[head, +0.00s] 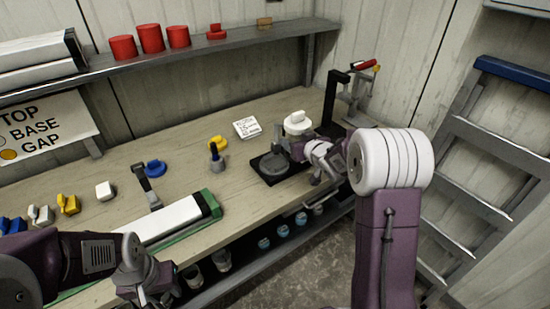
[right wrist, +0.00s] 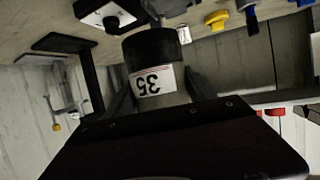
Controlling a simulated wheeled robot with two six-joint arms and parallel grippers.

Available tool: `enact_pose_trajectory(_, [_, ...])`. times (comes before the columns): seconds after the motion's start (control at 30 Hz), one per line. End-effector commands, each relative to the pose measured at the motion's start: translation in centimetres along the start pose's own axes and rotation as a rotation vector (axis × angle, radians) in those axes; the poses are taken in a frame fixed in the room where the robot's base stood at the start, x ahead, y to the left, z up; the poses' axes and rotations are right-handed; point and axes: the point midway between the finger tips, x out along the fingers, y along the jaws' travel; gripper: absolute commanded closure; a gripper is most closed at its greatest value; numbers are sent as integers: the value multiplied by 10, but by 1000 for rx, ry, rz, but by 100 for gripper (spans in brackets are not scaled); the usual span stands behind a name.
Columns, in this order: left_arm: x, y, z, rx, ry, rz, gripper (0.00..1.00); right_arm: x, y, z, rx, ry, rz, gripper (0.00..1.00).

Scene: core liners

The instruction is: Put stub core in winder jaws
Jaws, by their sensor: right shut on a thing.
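My right gripper (right wrist: 155,88) is shut on a short cylinder, which I take for the stub core (right wrist: 152,50). The core has a dark end and a white label reading "35", upside down in the right wrist view. In the head view my right gripper (head: 306,153) is low over the bench, right of a black square base with a grey round top (head: 271,168). I cannot tell for sure which thing is the winder; its jaws are not clear. My left gripper (head: 148,290) is at the bottom left, off the bench front, its fingers not clear.
A black upright post (head: 333,97) and a red-handled clamp (head: 364,66) stand at the bench's right end. A white knobbed piece (head: 297,122) is behind my right gripper.

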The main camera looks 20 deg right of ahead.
Motion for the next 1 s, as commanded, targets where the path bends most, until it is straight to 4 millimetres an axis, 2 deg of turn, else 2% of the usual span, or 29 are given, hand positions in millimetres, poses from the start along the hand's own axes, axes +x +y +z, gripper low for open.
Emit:
enact_pose_trajectory(0.3, [6,0,1,0,0,0,64,73,-36,15,-2,4,-4,100])
enact_pose_trajectory(0.4, [6,0,1,0,0,0,64,89,-42,17,-1,5,-2,100])
enact_pose_trajectory(0.67, [6,0,1,0,0,0,64,98,-45,20,0,6,0,100])
enact_pose_trajectory(0.9, [6,0,1,0,0,0,64,111,-45,53,-1,2,0,100])
enact_pose_trajectory(1.0, [6,0,1,0,0,0,64,113,-45,55,-2,7,0,100])
